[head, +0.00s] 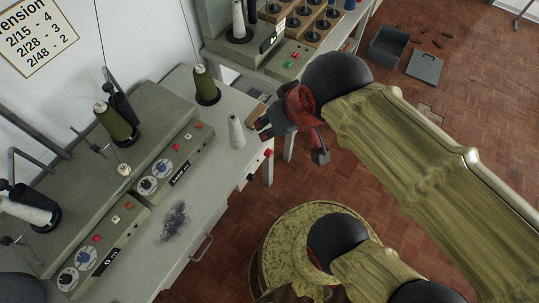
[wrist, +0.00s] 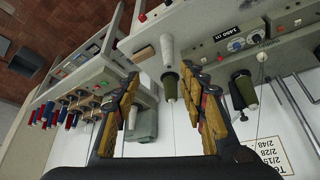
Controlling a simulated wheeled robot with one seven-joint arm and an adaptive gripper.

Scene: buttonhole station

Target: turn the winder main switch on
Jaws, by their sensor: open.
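The winder (head: 160,130) is a long grey-green machine on a pale bench (head: 215,185). Its front panels carry dials, small red buttons and a counter. On the bench's front right edge is a light switch box with red parts (head: 268,153); a red knob (wrist: 142,17) also shows at the bench edge in the wrist view. I cannot tell which control is the main switch, or its state. My gripper (head: 266,126) is open and empty by the bench's right end, beside a white cone (head: 236,132). In the wrist view its fingers (wrist: 170,104) are spread apart.
A green thread cone (head: 206,86) stands behind the white cone. A second machine (head: 285,60) with several spools is at the back. A grey box (head: 387,46) and its lid lie on the floor. A round yellowish stool (head: 275,240) stands front right of the bench.

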